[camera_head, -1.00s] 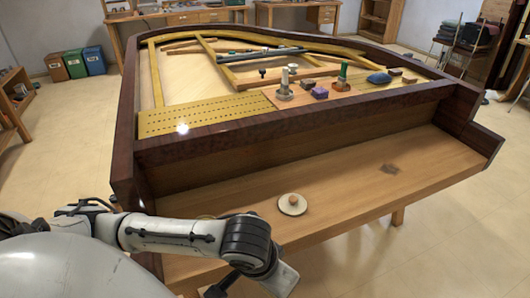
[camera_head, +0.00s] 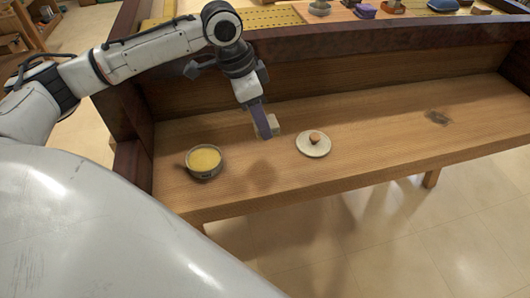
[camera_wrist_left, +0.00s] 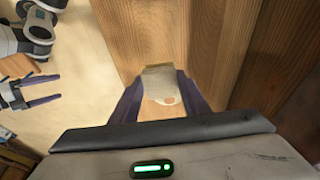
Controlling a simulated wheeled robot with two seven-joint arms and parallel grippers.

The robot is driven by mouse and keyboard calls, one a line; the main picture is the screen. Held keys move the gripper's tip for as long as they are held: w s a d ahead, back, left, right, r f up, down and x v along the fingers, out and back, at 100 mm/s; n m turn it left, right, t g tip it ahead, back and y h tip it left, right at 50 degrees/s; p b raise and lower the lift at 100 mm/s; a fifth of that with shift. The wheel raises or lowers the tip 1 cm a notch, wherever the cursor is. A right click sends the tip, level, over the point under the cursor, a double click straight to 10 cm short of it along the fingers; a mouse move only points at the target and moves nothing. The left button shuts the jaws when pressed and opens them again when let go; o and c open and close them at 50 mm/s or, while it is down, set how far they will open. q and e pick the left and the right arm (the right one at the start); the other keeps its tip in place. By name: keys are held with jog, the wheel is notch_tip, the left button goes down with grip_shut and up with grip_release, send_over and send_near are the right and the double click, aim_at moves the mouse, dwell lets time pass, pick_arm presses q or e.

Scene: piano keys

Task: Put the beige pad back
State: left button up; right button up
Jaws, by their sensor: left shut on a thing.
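My left gripper (camera_head: 264,122) is shut on a small beige pad (camera_head: 272,124). It holds the pad above the wooden ledge (camera_head: 380,126), with a shadow below it. In the left wrist view the pad (camera_wrist_left: 158,80) sits between the purple fingers of my left gripper (camera_wrist_left: 160,92). My right gripper (camera_wrist_left: 58,88) shows at the left of that view, its two fingers apart and empty. A round tin with yellow contents (camera_head: 204,159) stands on the ledge left of the held pad. A round cream lid with a wooden knob (camera_head: 313,146) lies to its right.
The dark wooden piano case wall (camera_head: 350,82) rises behind the ledge. Several small items, including a purple block (camera_head: 366,10), stand on the board above it. The ledge right of the lid is clear apart from a dark mark (camera_head: 437,117).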

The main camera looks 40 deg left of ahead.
pick_arm(q)
jog(key=shift+w+a+f, duration=0.1)
jog(key=shift+f, duration=0.25)
notch_tip(320, 180, down, 9)
jog(key=shift+r+b, duration=0.1)
jog(key=shift+b, duration=0.8)
jog(key=o, duration=1)
jog(key=shift+f, duration=0.2)
